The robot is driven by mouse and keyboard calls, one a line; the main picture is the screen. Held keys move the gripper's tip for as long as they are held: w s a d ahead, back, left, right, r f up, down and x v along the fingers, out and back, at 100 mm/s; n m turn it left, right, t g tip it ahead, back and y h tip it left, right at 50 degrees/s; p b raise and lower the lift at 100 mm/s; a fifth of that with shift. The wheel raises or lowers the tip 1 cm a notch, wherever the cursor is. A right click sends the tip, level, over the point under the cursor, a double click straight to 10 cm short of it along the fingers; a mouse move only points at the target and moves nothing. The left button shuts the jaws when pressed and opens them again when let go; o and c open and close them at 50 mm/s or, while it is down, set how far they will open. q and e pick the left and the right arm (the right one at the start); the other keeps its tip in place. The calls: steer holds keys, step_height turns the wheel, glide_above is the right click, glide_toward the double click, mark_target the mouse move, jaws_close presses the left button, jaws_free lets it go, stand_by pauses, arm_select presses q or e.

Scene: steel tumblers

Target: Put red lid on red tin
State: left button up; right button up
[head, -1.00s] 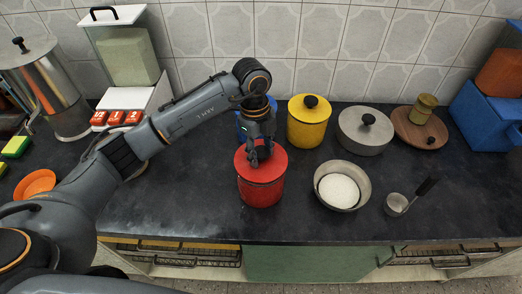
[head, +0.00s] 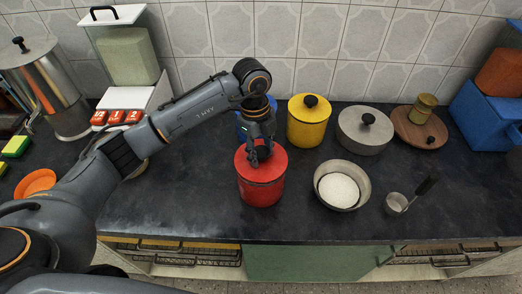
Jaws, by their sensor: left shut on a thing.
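The red tin (head: 262,190) stands upright on the dark counter, in the middle of the head view. The red lid (head: 275,161) is on top of the tin's opening and looks level and about centred on it. My left gripper (head: 258,159) comes down from above and is shut on the lid's dark knob, which the fingers partly hide. Whether the lid sits fully down on the rim is hard to tell. My right gripper is not in view.
A blue tin (head: 241,128) is partly hidden behind my gripper. A yellow tin (head: 306,128), a grey pot (head: 364,137) and a bowl of white grains (head: 340,188) stand to the right. The front counter is clear left of the red tin.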

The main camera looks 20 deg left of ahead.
arm_select(q)
steer(key=shift+f+b, duration=0.5)
steer(key=shift+f, duration=0.35)
steer(key=o, duration=1.2)
steer(key=shift+o, duration=0.2)
steer(key=shift+r, duration=0.1)
